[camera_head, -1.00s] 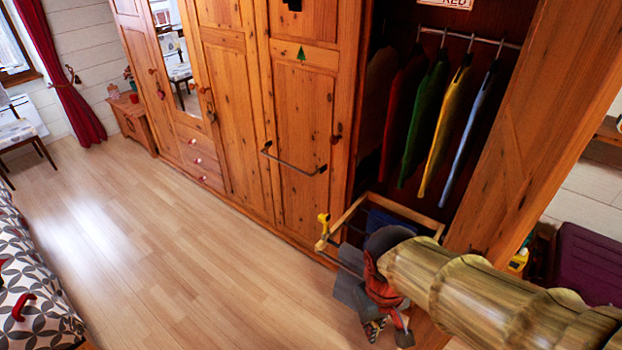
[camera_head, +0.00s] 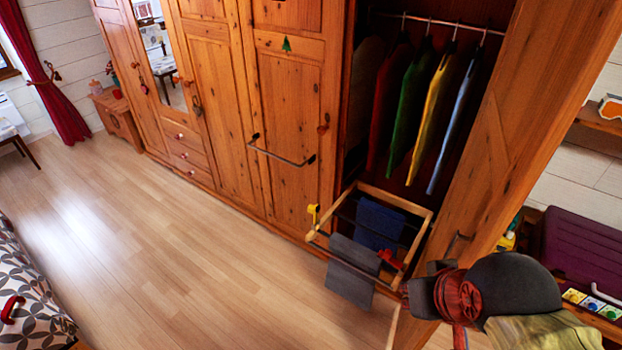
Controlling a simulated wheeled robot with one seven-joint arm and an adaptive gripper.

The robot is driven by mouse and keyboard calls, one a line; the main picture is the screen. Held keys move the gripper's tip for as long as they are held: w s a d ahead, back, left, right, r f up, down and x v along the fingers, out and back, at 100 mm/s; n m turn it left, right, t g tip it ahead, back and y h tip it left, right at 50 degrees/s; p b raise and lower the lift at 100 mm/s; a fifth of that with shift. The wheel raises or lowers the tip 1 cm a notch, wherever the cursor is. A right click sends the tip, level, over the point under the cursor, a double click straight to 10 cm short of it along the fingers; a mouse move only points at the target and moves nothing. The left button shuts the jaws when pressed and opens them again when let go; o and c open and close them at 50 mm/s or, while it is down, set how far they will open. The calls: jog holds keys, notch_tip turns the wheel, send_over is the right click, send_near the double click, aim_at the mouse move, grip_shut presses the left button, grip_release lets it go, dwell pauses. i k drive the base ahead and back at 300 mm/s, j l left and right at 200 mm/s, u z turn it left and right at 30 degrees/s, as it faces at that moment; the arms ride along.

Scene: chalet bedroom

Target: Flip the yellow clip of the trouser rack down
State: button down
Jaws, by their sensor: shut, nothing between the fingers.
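The trouser rack (camera_head: 418,212) is a light wooden frame with dark bars, pulled out at the foot of the open wardrobe bay. The yellow clip (camera_head: 313,212) stands upright at its left corner. Blue trousers (camera_head: 378,224) and grey trousers (camera_head: 351,272) hang over the bars. A red piece, perhaps another clip, (camera_head: 389,260) shows at the rack's right side. My gripper (camera_head: 418,298) is at the lower right, just right of the rack and well apart from the yellow clip. It is shut and empty; its fingertips are hard to make out.
A wardrobe side panel (camera_head: 510,130) stands behind my arm. Several coloured garments (camera_head: 430,115) hang above the rack. A metal handle (camera_head: 282,155) sticks out from the closed door. The floor (camera_head: 190,260) left of the rack is clear.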

aim_at(314, 209)
jog(key=i+j+z, duration=0.1)
jog(key=z, duration=0.3)
jog(key=j+z, duration=0.85)
jog(key=j, duration=1.8)
jog(key=i+j, duration=0.45)
